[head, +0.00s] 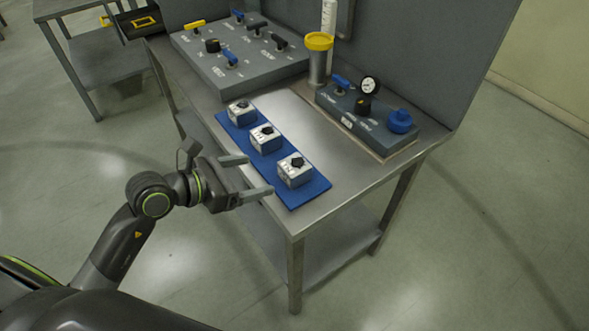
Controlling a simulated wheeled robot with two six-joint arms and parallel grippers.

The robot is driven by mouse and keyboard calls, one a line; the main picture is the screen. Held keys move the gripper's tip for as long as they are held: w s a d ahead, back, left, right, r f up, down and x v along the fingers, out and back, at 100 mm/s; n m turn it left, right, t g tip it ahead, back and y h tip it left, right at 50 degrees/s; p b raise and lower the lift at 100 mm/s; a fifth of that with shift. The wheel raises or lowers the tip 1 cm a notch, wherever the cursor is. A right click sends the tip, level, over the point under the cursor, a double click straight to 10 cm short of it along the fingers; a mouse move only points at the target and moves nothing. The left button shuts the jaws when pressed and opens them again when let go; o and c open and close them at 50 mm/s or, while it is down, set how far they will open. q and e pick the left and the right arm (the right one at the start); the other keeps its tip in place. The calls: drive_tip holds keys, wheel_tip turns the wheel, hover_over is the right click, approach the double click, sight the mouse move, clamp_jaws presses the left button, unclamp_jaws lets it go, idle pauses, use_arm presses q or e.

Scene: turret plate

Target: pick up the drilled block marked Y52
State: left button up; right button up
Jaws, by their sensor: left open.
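Three light grey blocks stand in a row on a blue mat (312,194) on the metal table: a far block (241,117), a middle block (264,141) and a near block (293,177). Each has a dark round feature on top and small markings on its side. The markings are too small to read, so I cannot tell which is Y52. My left gripper (258,175) is open and empty, at the left edge of the mat. Its fingers point right, towards the near and middle blocks, and look apart from them. My right gripper is not in view.
A grey panel with several valve handles (236,66) stands at the back left. A box with a gauge and blue knob (362,117) stands at the right. A yellow-topped cylinder (318,62) stands between them. Bare metal tabletop (335,165) lies right of the mat.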

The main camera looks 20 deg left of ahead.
sight(301, 165)
use_arm(q)
drive_tip(key=p+x, duration=0.1)
drive_tip(key=x, duration=0.7)
drive_tip(key=shift+w+d+f, duration=0.15)
drive_tip(key=shift+w+d, duration=0.1)
drive_tip(key=shift+p+x, duration=0.85)
drive_tip(key=shift+x, duration=1.5)
drive_tip(key=shift+w+d+f, duration=0.2)
drive_tip(key=shift+w+f, duration=0.05)
drive_tip(key=shift+w, duration=0.1)
drive_tip(key=c, duration=1.3)
drive_tip(key=shift+c, duration=0.2)
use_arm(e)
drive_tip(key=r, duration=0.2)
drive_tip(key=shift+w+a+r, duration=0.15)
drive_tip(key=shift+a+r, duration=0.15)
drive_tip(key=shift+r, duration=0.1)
